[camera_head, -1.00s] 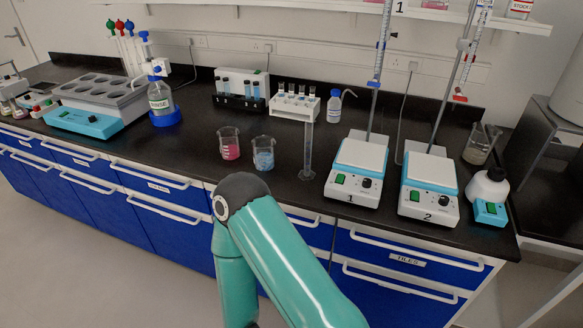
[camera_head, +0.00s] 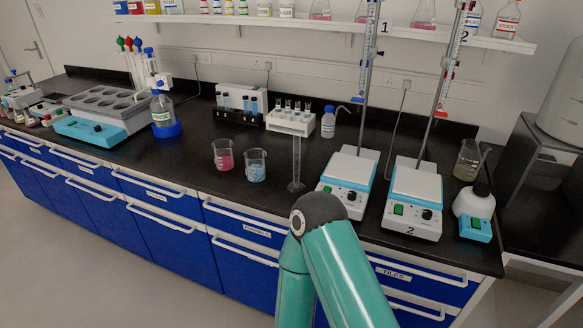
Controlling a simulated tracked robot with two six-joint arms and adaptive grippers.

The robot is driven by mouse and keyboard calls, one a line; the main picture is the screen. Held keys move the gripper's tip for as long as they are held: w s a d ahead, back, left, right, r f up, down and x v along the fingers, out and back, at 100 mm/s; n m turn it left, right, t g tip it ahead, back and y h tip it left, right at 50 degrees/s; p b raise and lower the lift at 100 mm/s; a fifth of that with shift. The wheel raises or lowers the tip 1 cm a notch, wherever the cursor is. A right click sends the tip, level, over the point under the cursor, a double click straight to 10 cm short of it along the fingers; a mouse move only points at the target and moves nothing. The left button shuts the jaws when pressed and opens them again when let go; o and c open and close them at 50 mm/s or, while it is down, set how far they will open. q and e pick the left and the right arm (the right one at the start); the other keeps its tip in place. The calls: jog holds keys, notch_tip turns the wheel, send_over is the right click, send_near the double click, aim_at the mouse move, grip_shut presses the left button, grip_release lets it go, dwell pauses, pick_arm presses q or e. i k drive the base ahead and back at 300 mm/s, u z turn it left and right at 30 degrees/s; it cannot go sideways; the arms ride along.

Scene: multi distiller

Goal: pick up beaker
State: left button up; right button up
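Two small beakers stand upright side by side near the front edge of the black bench. One beaker (camera_head: 223,156) holds pink-red liquid. The other beaker (camera_head: 255,167) holds blue liquid and is just to its right. A larger beaker (camera_head: 467,160) with a murky content stands at the far right of the bench. My teal arm shows at the bottom, right of the small beakers and in front of the bench. Neither gripper shows in the view.
A graduated cylinder (camera_head: 296,165) stands right of the blue beaker. Two stirrer plates, number 1 (camera_head: 347,181) and number 2 (camera_head: 413,199), with burette stands are further right. A test-tube rack (camera_head: 290,120) stands behind. The bench (camera_head: 188,165) is clear left of the beakers.

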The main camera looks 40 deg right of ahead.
aim_at(256, 165)
jog(key=z, duration=0.5)
jog(key=i, duration=1)
jog(key=u, duration=0.05)
